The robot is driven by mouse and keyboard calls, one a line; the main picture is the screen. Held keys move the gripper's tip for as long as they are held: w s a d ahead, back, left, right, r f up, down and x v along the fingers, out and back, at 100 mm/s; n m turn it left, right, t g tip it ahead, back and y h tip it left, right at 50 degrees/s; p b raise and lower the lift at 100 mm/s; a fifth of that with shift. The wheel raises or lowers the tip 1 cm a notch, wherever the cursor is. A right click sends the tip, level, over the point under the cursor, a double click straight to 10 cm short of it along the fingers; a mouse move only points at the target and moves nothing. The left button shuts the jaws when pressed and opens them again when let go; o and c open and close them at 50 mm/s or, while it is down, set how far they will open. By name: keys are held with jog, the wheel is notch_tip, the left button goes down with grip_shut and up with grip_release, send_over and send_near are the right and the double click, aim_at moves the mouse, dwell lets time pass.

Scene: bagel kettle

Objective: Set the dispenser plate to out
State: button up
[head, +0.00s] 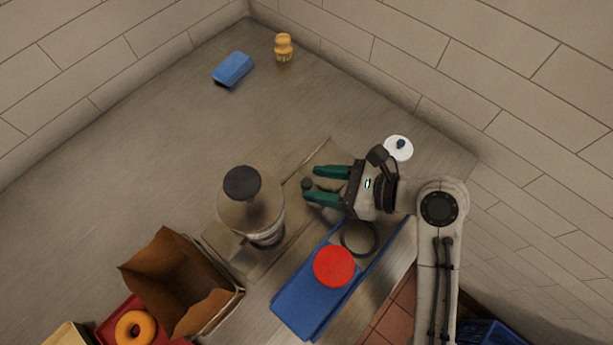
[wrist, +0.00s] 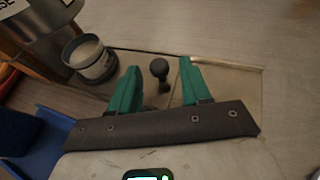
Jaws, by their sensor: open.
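The dispenser (head: 262,215) is a cylinder with a dark round lid, standing at the left end of a flat tan base (head: 318,160). It also shows at the upper left of the wrist view (wrist: 90,62). A dark round knob (head: 307,184) stands on a short stem above the base, to the dispenser's right; I take it for the plate's handle. The plate itself I cannot make out clearly. My gripper (head: 311,184) is open with green fingers. In the wrist view, the knob (wrist: 160,68) lies between the fingertips, with gaps on both sides.
A blue tray (head: 300,298) with a red disc (head: 334,266) and a dark ring (head: 359,239) lie below my gripper. A brown paper bag (head: 165,270) and a bagel (head: 134,328) are lower left. A white lid (head: 398,148) is near the wall. The upper-left counter is mostly free.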

aim_at(307, 182)
jog(key=shift+x, duration=1.8)
jog(key=shift+s, duration=0.1)
jog(key=shift+c, duration=0.3)
grip_shut()
